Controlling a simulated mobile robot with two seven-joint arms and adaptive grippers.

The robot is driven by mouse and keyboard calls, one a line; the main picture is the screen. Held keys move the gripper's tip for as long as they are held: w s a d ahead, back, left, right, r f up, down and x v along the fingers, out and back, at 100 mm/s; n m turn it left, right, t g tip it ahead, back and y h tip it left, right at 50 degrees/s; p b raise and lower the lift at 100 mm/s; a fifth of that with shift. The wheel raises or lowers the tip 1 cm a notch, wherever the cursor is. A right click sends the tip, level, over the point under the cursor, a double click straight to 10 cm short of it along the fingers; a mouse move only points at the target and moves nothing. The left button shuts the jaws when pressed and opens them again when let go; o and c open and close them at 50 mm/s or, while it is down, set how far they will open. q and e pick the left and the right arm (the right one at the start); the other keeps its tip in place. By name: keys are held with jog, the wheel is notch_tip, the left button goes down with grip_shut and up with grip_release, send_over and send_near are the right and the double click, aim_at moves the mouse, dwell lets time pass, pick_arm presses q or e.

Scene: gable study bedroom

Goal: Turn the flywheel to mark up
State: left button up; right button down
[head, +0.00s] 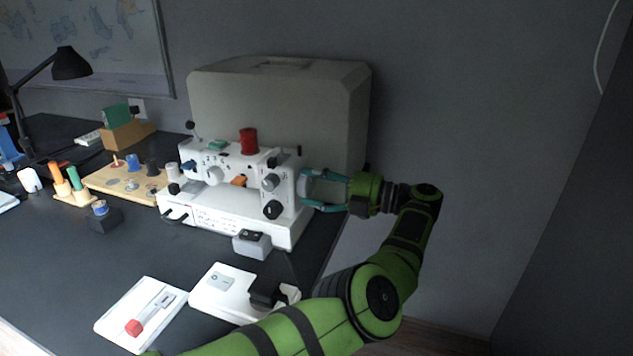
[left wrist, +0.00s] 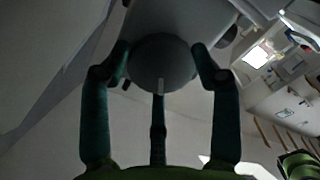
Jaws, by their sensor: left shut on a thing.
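The white sewing machine (head: 225,215) stands on the dark desk. Its flywheel (head: 306,186) is on the right end, partly hidden by my gripper. My left gripper (head: 323,190) reaches it from the right, its teal fingers closed around the wheel. In the left wrist view the grey round flywheel (left wrist: 162,58) sits between the fingers of the left gripper (left wrist: 160,78). My right gripper is in neither view.
A large grey case (head: 280,105) stands close behind the machine. A red spool (head: 249,141) is on its top. A wooden board (head: 108,180) with spools lies to the left. A white panel with a red block (head: 140,312) lies in front. Open space lies right of the desk.

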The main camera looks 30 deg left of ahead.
pick_arm(q)
jog(key=shift+w+m, duration=0.1)
jog(key=shift+m, duration=0.5)
jog(key=shift+m+p, duration=0.35)
jog(key=shift+m, duration=0.35)
jog(key=shift+f, duration=0.15)
jog(key=shift+m, duration=0.3)
jog(key=shift+f, duration=0.1)
jog(key=shift+f+m, duration=0.2)
jog(key=shift+m, duration=0.4)
dwell(1.5)
jog(key=o, duration=1.1)
